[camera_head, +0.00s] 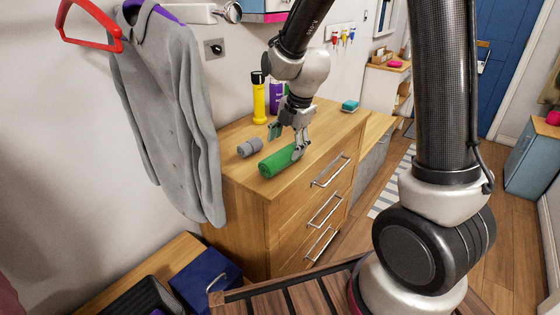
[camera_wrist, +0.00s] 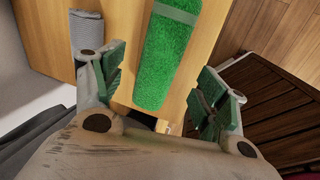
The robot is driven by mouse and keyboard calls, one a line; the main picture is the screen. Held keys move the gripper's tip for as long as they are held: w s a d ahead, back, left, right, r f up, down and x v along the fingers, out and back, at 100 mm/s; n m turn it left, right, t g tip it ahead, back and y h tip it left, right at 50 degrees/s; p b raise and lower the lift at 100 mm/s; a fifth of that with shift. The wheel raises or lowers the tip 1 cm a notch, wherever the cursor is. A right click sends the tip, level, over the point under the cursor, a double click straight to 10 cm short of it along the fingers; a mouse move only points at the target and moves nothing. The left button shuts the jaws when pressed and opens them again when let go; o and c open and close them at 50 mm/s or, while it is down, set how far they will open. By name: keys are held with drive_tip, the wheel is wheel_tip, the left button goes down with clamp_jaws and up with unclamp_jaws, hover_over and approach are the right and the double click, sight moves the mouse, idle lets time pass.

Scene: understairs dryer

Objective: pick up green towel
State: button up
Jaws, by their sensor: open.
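The green towel (camera_head: 277,161) is a rolled bundle lying on top of the wooden dresser near its front edge. In the wrist view the green towel (camera_wrist: 166,50) has a paler band and lies ahead of and between the fingers. My gripper (camera_head: 287,142) is open and empty, just above the towel in the head view, with one finger beside its right end. In the wrist view my gripper (camera_wrist: 160,92) shows its green-padded fingers spread wide, apart from the towel. I cannot tell the exact height gap.
A grey rolled towel (camera_head: 250,147) lies just left of the green one. A yellow bottle (camera_head: 259,101) and a purple bottle (camera_head: 276,97) stand behind. A teal-and-pink item (camera_head: 349,106) sits farther right on the dresser (camera_head: 240,187). A grey shirt (camera_head: 165,110) hangs at left.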

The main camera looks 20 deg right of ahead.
sight(284, 153)
drive_tip(key=x, duration=0.5)
drive_tip(key=shift+d+f, duration=0.1)
drive_tip(key=shift+f, duration=0.05)
drive_tip(key=c, duration=1.1)
